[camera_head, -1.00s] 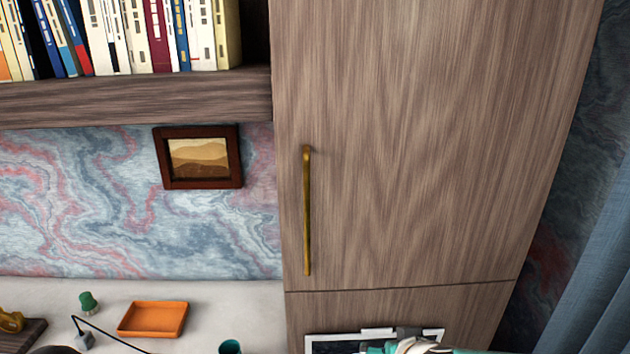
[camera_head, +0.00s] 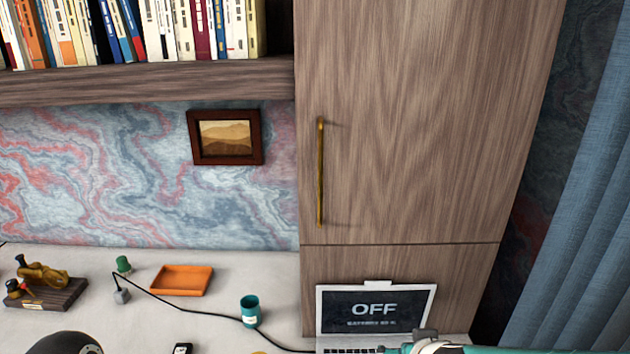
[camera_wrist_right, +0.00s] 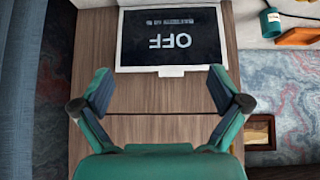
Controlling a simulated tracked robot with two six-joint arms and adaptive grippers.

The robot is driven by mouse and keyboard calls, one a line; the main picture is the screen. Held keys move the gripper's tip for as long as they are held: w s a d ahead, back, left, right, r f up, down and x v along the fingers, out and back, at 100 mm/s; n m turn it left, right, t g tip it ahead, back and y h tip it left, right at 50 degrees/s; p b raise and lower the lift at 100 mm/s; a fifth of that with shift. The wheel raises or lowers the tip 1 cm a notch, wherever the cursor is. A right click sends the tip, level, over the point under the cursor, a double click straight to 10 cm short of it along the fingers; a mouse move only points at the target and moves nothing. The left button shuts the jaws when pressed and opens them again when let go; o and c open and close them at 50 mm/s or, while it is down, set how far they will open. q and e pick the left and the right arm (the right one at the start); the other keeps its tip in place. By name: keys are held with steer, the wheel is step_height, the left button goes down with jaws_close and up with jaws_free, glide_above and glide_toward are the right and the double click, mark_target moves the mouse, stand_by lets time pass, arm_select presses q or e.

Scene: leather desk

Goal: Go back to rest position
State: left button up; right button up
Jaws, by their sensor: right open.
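My right gripper (camera_wrist_right: 160,95) is open and empty in the right wrist view, its two green fingers wide apart. Beyond its fingers is the open laptop (camera_wrist_right: 170,45), whose screen reads OFF and looks upside down there. In the head view the laptop (camera_head: 375,312) stands upright at the bottom, before the wooden cabinet (camera_head: 400,130). A teal and grey part of my right arm shows at the bottom edge, in front of the laptop keyboard. The right fingertips are hard to make out in the head view. My left gripper is not in view.
An orange tray (camera_head: 181,281), a teal cup (camera_head: 250,311), a green item (camera_head: 123,264) and a dark wooden stand (camera_head: 45,295) sit on the pale desk (camera_head: 90,338). A black cable crosses the desk. A blue curtain (camera_head: 570,230) hangs at right.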

steer(key=s+d+f+n+g+b, duration=0.1)
steer(key=s+d+f+g, duration=0.2)
steer(key=f, duration=0.9)
steer(key=s+f+n+g, duration=0.15)
steer(key=s+f, duration=0.35)
steer(key=f, duration=0.7)
steer(key=s+a+f+m+g+y, duration=0.3)
steer(key=s+a+f, duration=0.4)
steer(key=s, duration=0.4)
steer(key=shift+a+f+m+y, duration=0.3)
steer(key=shift+a+m+y, duration=0.25)
steer(key=shift+a+y, duration=0.15)
